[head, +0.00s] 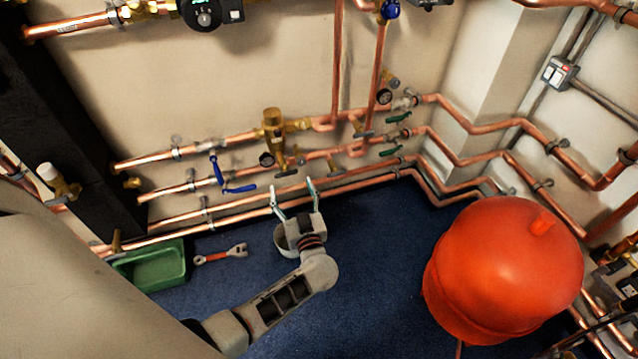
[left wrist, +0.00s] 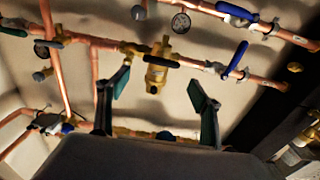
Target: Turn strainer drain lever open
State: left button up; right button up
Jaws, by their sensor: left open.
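My left gripper (head: 292,188) is open and empty, with its two fingers pointing up at the lower wall pipes. In the left wrist view its fingers (left wrist: 158,78) stand wide apart, with a brass fitting (left wrist: 157,68) between them in the picture, at a distance. That brass fitting also shows in the head view (head: 272,122), above the gripper. Several levers are in view; I cannot tell which is the strainer drain lever. A blue lever (head: 217,170) hangs down and another blue lever (head: 239,189) lies nearly level, both left of the gripper. Green levers (head: 391,150) are to its right. My right gripper is not in view.
A large red tank (head: 506,265) stands on the blue floor (head: 375,265) at right. Floor between arm and tank is clear.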

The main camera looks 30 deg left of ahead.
aim_at(287, 175)
pick_arm(q)
jog(key=shift+g, duration=0.3)
jog(key=x, duration=0.2)
jog(key=b+x, duration=0.1)
jog(key=x, duration=0.1)
jog(key=f+x, duration=0.1)
jog(key=x, duration=0.1)
jog(key=shift+w+a+b, duration=0.3)
jog(key=shift+w+a, duration=0.15)
jog(key=shift+w, duration=0.05)
jog(key=shift+w+a+r, duration=0.1)
jog(key=shift+r, duration=0.05)
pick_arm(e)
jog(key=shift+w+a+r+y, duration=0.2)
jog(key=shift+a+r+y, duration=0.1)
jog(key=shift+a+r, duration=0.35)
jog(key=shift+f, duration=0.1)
pick_arm(q)
jog(key=c, duration=1.1)
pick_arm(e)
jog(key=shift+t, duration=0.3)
